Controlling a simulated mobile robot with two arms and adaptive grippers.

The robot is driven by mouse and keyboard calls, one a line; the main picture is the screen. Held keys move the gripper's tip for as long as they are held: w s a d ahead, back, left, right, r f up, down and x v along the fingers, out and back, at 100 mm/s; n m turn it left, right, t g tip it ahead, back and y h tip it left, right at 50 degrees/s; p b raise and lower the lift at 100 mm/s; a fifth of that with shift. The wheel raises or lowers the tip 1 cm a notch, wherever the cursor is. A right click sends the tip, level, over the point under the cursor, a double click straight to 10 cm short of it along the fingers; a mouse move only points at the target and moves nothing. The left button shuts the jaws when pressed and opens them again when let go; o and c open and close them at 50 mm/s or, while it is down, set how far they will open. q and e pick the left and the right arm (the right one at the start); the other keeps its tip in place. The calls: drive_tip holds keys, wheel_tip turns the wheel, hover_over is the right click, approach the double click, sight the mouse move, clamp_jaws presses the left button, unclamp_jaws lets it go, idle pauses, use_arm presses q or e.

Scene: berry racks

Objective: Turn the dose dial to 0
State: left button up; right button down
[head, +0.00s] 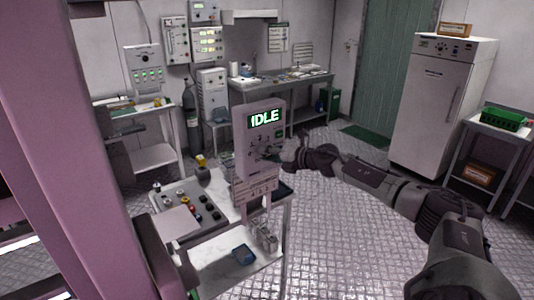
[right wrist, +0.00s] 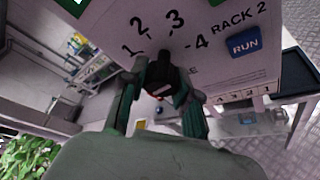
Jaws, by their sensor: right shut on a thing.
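A pale control box (head: 260,150) with a lit IDLE display (head: 265,118) stands above a white table in the head view. The right wrist view shows its printed face (right wrist: 215,50), with the digits 1, 2, 3 and 4, the words RACK 2 and a blue RUN button (right wrist: 244,43). The dark dose dial (right wrist: 163,62) sits below the digits. My right gripper (right wrist: 160,90) is shut on the dial; it shows in the head view (head: 286,158) at the box's right side. The fingers partly hide the dial, and I cannot tell its setting. My left gripper is not in view.
The white table (head: 225,258) holds a panel of coloured knobs (head: 190,208). A blue dish (head: 243,254) lies on its lower shelf. A pink post (head: 85,150) blocks the left side. A white fridge (head: 440,110) stands at the right. Open floor (head: 340,240) lies right of the table.

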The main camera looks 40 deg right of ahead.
sight(269, 156)
drive_tip(key=shift+f, duration=0.1)
drive_tip(key=c, duration=0.8)
unclamp_jaws()
drive_tip(key=shift+c, duration=0.2)
drive_tip(key=shift+s+d, duration=0.15)
drive_tip(key=shift+s, duration=0.25)
drive_tip(key=shift+v, duration=3.3)
